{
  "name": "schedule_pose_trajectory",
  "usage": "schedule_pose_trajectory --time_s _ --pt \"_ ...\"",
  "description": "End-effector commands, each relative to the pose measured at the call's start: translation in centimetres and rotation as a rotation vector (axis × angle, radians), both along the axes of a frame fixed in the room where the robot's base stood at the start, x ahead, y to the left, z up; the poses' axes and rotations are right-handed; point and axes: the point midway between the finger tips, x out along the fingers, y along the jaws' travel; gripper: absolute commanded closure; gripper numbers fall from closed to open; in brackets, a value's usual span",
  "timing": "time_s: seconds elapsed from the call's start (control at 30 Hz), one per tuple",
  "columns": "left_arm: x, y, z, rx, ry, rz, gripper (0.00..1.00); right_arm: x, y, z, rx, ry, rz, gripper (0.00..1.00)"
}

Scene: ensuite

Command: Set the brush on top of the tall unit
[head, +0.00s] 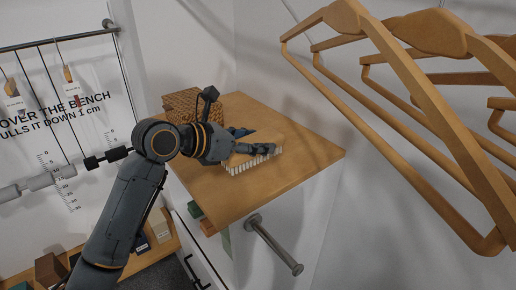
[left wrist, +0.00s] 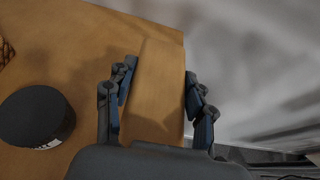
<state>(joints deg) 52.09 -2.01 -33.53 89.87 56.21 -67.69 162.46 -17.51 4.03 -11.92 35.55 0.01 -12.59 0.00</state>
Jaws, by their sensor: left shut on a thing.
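The brush (head: 264,138) has a pale wooden body and white bristles pointing down. My left gripper (head: 262,149) is shut on it. In the left wrist view the wooden body of the brush (left wrist: 158,100) lies between the two fingers of the left gripper (left wrist: 160,76). The brush is over the wooden top of the tall unit (head: 305,155), its bristles at or just above the surface; I cannot tell whether they touch. The unit's top also shows in the left wrist view (left wrist: 85,60). My right gripper is not in view.
A woven basket (head: 185,103) stands at the top's back left. A dark round tin (left wrist: 36,116) sits left of the brush in the wrist view. Wooden hangers (head: 440,110) hang at the right. A metal peg (head: 275,245) sticks out below the top. The top's right part is clear.

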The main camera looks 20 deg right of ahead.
Motion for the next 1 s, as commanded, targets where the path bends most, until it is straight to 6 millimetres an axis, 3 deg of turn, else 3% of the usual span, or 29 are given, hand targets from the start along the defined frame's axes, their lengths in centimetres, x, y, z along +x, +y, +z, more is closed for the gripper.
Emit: schedule_pose_trajectory --time_s 0.23,0.53,0.9,0.93,1.0 --pt "1.3 -1.1 -1.9 -0.002 0.0 -0.001 0.82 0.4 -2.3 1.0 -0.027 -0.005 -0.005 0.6" --pt "1.7 -1.4 -5.2 -0.002 -0.002 0.0 0.82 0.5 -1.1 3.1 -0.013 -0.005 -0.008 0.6" --pt "1.6 -1.4 -5.8 -0.003 -0.001 0.0 0.82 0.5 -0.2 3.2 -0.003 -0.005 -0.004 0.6" --pt "1.7 -1.3 -5.9 -0.002 -0.002 0.0 0.4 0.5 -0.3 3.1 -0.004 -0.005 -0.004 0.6" --pt "1.7 -1.3 -5.9 -0.002 -0.002 0.0 0.26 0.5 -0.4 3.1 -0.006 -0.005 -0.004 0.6"
